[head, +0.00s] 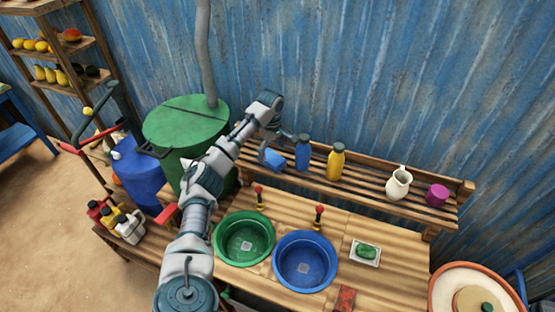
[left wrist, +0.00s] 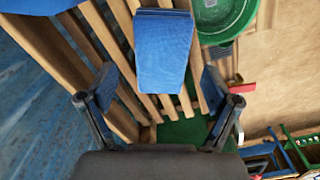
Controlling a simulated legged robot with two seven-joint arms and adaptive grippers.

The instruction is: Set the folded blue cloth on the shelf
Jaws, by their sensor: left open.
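The folded blue cloth (head: 274,161) lies at the left end of the slatted wooden shelf (head: 380,204). In the left wrist view the blue cloth (left wrist: 163,50) shows as a flat folded block over the slats. My left gripper (head: 280,140) is just above and beside the cloth at that end of the shelf. In the left wrist view its fingers (left wrist: 157,80) are spread wide, with the cloth's near end between and beyond them. I see no finger touching the cloth. My right gripper is not in view.
A blue bottle (head: 302,152), a yellow bottle (head: 335,162), a white jug (head: 398,183) and a magenta cup (head: 437,194) stand along the shelf. Green (head: 222,250) and blue basins (head: 330,273) sit below. A green-topped drum (head: 185,118) stands left of the shelf.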

